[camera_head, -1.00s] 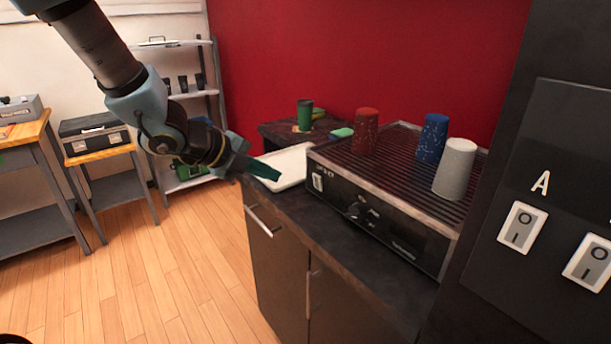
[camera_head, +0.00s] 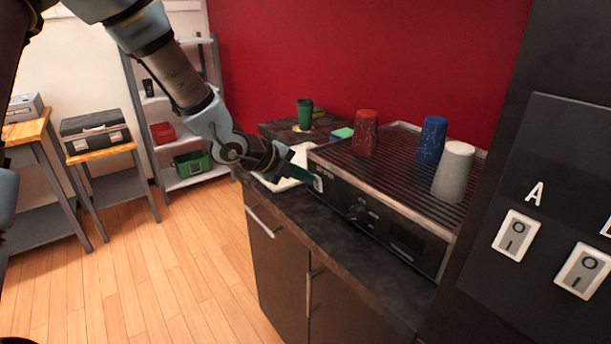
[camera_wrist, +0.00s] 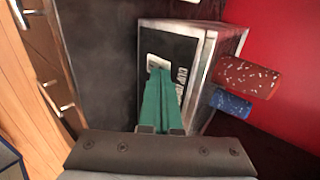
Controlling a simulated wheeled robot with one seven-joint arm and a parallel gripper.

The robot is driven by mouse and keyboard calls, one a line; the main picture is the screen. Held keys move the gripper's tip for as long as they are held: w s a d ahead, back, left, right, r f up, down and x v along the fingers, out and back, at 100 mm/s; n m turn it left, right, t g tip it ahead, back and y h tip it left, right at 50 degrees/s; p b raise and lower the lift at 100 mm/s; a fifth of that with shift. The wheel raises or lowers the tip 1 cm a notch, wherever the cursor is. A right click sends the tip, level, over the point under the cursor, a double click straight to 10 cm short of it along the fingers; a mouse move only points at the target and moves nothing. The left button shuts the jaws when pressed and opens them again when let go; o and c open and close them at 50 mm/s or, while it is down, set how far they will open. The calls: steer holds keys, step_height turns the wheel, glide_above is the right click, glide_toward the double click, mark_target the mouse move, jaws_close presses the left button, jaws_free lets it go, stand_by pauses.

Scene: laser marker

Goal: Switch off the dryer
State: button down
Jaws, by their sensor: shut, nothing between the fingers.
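The dryer (camera_head: 372,219) is a dark box with a ribbed top on the counter in the head view.
Red (camera_head: 366,133), blue (camera_head: 432,139) and white (camera_head: 453,171) cups stand upside down on the dryer. A white tray (camera_head: 272,185) lies left of it. A dark panel with switches (camera_head: 516,235) stands close at the right. The floor in front is clear.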

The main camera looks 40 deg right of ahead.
steer(key=shift+d+r, duration=0.2)
steer(key=shift+d, duration=0.45)
steer(key=shift+a, duration=0.15)
steer(key=shift+r, duration=0.15)
steer(key=shift+r+p, duration=0.55)
steer(key=shift+r, duration=0.15)
